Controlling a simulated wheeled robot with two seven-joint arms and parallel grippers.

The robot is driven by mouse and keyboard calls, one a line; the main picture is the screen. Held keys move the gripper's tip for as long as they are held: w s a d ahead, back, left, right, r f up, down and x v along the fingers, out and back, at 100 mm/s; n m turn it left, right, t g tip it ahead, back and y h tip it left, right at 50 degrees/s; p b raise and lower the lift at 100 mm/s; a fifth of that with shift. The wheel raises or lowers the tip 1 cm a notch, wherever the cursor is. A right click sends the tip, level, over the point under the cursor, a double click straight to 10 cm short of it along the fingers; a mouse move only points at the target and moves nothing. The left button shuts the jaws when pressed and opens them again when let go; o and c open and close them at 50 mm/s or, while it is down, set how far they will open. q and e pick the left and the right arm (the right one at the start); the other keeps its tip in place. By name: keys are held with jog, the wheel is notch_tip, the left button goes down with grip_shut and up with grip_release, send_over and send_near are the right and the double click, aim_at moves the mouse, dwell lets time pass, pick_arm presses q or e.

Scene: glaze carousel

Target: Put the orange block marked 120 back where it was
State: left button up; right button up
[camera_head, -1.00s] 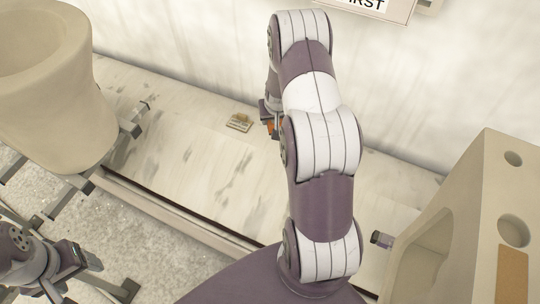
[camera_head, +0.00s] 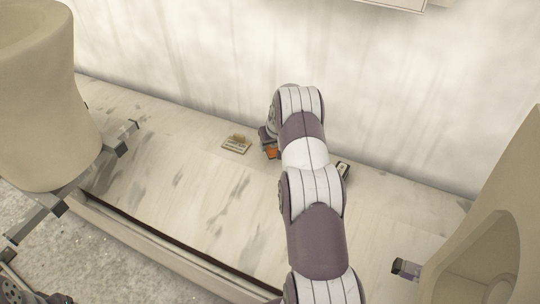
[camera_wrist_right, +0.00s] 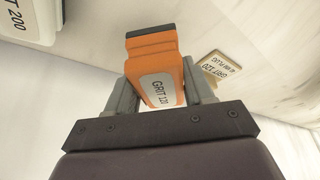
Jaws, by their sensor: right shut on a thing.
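My right gripper (camera_wrist_right: 160,98) is shut on the orange block (camera_wrist_right: 162,52), one finger on each side. The block has a dark end and a white label reading GRIT 120. In the head view the orange block (camera_head: 271,153) shows as a small patch beside my right gripper (camera_head: 267,142), low by the pale bench top. My arm hides part of it. A small tan plaque reading GRIT 120 (camera_wrist_right: 212,68) is off to the right of the block in the wrist view. In the head view the plaque (camera_head: 236,144) lies just left of the gripper. Whether the block touches the bench, I cannot tell.
A pale block labelled 200 (camera_wrist_right: 32,18) is at the wrist view's upper left. A large beige vessel (camera_head: 40,100) is at left, a beige housing (camera_head: 490,225) at right. The bench's middle (camera_head: 190,190) is clear.

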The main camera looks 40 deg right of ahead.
jog(key=shift+w+a+f, duration=0.15)
jog(key=shift+w+f, duration=0.15)
notch_tip(320, 180, down, 4)
jog(key=shift+r+b, duration=0.1)
jog(key=shift+b, duration=0.85)
jog(key=shift+r, duration=0.1)
jog(key=shift+f, duration=0.25)
jog(key=o, duration=0.9)
jog(key=shift+o, duration=0.2)
jog(key=shift+r, duration=0.15)
